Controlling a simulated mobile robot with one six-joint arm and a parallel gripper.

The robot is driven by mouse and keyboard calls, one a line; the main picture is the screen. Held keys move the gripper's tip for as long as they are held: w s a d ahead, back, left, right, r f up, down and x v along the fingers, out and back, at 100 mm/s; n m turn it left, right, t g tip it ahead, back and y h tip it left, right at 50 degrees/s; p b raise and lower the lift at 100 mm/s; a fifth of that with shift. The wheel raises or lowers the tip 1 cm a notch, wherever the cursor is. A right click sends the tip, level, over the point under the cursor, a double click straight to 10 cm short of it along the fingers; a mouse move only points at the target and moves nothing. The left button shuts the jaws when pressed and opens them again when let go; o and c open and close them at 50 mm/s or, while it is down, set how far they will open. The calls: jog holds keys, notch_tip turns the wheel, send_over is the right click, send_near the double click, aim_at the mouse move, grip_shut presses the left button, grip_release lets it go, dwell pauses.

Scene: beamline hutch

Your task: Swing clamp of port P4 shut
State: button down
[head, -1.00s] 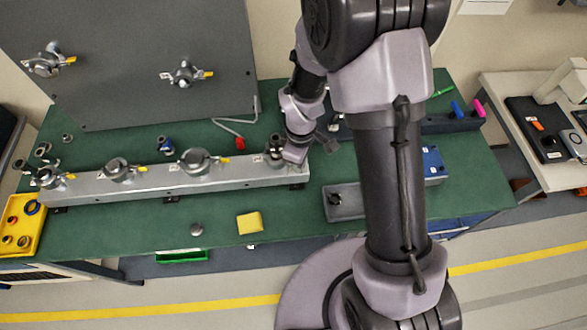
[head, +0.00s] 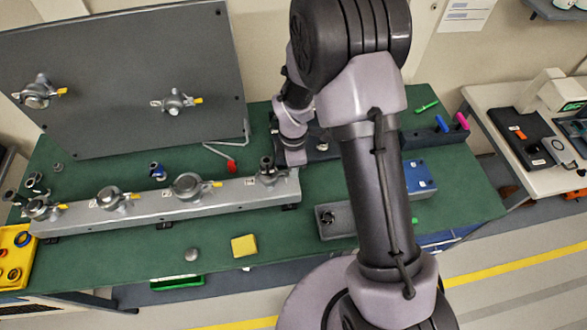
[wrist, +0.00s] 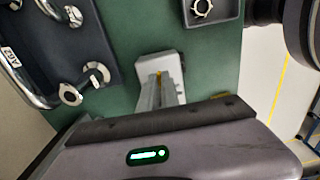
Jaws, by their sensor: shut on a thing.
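The long grey rail (head: 150,208) carries a row of ports with round clamps and yellow tabs. I take the rightmost port as P4; its label is not legible. Its clamp (head: 267,173) sits around a dark upright fitting (head: 266,161) near the rail's right end. My gripper (head: 291,160) is low over that end, just right of the fitting, and shut on a part of the clamp.
A dark tray with metal fittings (wrist: 90,80) lies beyond the rail end. A small grey tray (head: 335,225) stands to the right, near my arm. A tall grey panel (head: 120,85) stands behind the rail. A yellow block (head: 244,246) lies in front.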

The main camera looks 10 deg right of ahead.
jog(key=shift+w, duration=0.1)
jog(key=c, duration=1.6)
grip_release()
notch_tip(320, 180, up, 18)
jog(key=shift+f+p, duration=0.25)
jog(key=shift+p, duration=1)
